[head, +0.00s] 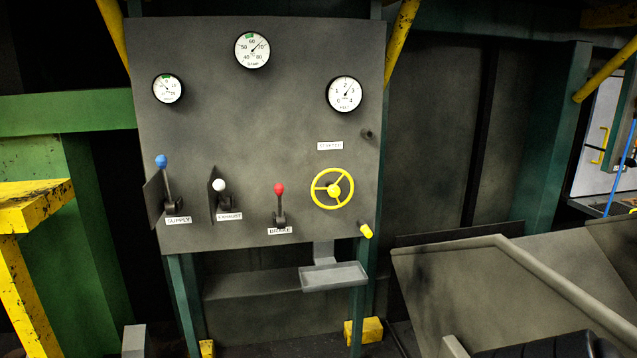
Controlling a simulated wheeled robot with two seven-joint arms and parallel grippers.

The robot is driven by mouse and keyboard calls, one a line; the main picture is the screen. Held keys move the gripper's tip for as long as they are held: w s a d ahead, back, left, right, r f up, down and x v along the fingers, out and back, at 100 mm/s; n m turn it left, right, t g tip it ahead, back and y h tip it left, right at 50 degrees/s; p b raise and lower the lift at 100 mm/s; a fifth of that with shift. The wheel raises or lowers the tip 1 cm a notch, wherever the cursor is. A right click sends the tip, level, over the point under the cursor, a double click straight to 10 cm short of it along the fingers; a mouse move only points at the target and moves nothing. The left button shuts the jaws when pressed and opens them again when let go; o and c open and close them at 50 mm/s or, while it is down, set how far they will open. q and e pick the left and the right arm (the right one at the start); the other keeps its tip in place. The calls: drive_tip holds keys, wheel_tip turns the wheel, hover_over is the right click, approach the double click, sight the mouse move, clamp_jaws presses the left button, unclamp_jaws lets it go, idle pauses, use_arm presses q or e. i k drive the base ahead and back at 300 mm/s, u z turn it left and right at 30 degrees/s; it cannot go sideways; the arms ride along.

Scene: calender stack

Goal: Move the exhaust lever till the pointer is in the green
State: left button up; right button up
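The exhaust lever (220,194) has a white knob and stands above the EXHAUST label (229,216) on a grey panel (300,120). A dark plate stands along its left side. The top middle gauge (252,50) has a small green mark at its top, and its pointer appears to point to the upper right, outside the green. The left gauge (167,88) also has a green mark at its top; its thin pointer is too small to read surely. No green shows on the right gauge (344,94). Neither of my grippers shows in the head view.
A blue-knobbed supply lever (163,175) stands left of the exhaust lever, a red-knobbed brake lever (279,203) right of it. A yellow handwheel (332,188) is further right. A small grey tray (333,276) juts out below. A yellow beam (36,205) stands at left.

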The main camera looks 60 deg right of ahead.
sight(218, 184)
drive_tip(key=z, duration=2.05)
